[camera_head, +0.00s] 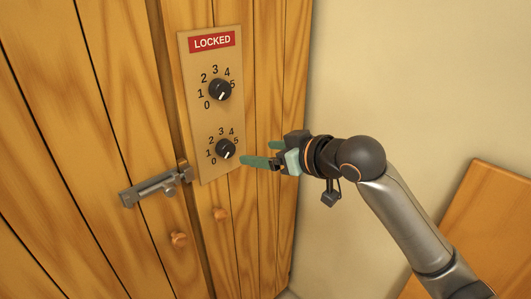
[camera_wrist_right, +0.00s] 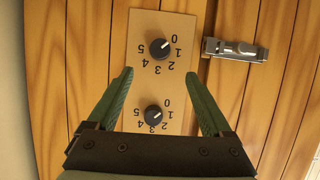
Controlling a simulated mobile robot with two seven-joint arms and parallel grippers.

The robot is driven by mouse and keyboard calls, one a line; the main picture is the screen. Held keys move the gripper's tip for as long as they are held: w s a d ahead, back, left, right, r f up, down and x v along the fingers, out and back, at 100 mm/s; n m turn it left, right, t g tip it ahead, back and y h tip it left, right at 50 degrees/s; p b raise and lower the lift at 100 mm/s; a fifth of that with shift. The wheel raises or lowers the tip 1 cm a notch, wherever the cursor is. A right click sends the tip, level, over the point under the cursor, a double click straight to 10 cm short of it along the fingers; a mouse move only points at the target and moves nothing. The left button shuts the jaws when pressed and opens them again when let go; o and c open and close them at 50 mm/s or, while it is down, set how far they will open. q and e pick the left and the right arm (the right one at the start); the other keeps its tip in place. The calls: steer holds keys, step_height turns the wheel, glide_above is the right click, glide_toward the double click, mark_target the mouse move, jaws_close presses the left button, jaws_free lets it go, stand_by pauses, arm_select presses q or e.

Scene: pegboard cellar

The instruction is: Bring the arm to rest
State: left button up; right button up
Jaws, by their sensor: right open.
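My right gripper (camera_head: 258,152) is open and empty, with green fingers, and its arm comes in from the right. It is close to the lower right of a tan panel (camera_head: 207,122) on the wooden doors. The panel carries an upper black dial (camera_head: 220,90) and a lower black dial (camera_head: 225,148), each with numbers 0 to 5. In the wrist view, turned upside down, the lower dial (camera_wrist_right: 160,48) lies beyond the open fingertips (camera_wrist_right: 157,72) and the upper dial (camera_wrist_right: 153,115) shows between the fingers. No contact with either dial is visible. My left gripper is out of view.
A red LOCKED sign (camera_head: 212,41) tops the panel. A plain wall (camera_head: 410,80) stands right, and a wooden piece (camera_head: 490,215) at the right edge. Open space lies before the wall.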

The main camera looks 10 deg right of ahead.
steer(key=shift+f, duration=0.1)
steer(key=s+d+f+m+h, duration=0.15)
steer(key=s+f, duration=0.25)
steer(key=f, duration=0.9)
steer(key=s+d+f+m+h, duration=0.1)
steer(key=s+d+f+m, duration=0.25)
steer(key=f, duration=1.05)
steer(key=s+d+f+h, duration=0.1)
steer(key=s+d+f, duration=0.1)
steer(key=s+f, duration=0.6)
steer(key=s+d+f+g+h, duration=0.1)
steer(key=s+d+f+h, duration=0.1)
steer(key=s+f, duration=0.5)
steer(key=s+d, duration=0.1)
steer(key=s, duration=0.4)
steer(key=shift+f+g, duration=0.3)
steer(key=shift+f, duration=0.05)
